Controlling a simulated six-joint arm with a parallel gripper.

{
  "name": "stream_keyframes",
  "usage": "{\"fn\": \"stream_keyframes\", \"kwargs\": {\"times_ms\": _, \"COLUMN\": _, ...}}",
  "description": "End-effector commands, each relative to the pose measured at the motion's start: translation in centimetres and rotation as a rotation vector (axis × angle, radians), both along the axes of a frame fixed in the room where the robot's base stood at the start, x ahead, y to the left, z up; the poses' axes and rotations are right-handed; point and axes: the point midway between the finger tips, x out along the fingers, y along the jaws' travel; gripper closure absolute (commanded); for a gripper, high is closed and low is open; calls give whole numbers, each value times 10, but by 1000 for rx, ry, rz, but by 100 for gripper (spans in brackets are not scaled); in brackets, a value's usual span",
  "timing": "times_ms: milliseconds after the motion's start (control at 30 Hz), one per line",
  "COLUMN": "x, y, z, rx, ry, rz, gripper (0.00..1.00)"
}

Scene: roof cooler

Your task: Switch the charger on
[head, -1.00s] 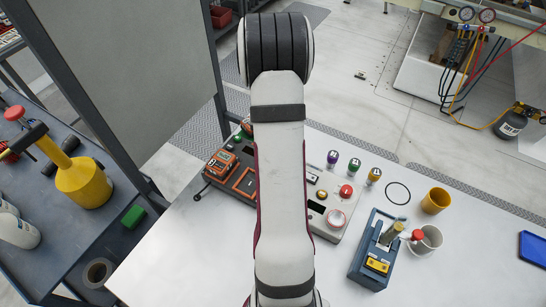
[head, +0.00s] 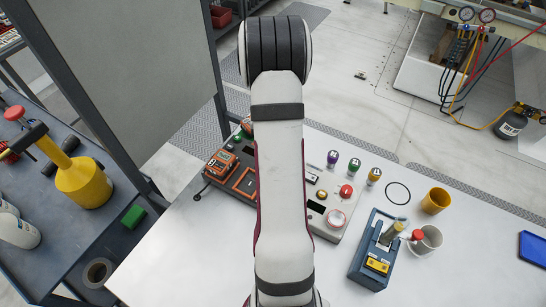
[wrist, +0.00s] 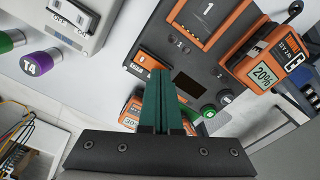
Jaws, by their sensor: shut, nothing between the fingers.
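The charger is a dark grey unit with orange battery bays; its top shows in the wrist view (wrist: 235,45) and its left part in the head view (head: 236,150). An orange battery reading 20% (wrist: 265,72) sits at its right in the wrist view. My arm hides the gripper in the head view.
The front table is clear.

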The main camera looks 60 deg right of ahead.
Motion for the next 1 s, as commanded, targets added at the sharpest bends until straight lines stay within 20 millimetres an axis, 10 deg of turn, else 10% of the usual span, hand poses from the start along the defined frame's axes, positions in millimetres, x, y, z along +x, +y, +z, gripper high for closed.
{"fn": "stream_keyframes", "kwargs": {"times_ms": 367, "x": 0, "y": 0, "z": -3, "rx": 0, "ry": 0, "rz": 0, "gripper": 100}}
{"fn": "stream_keyframes", "kwargs": {"times_ms": 1000, "x": 0, "y": 0, "z": 63, "rx": -1, "ry": 0, "rz": 0, "gripper": 100}}
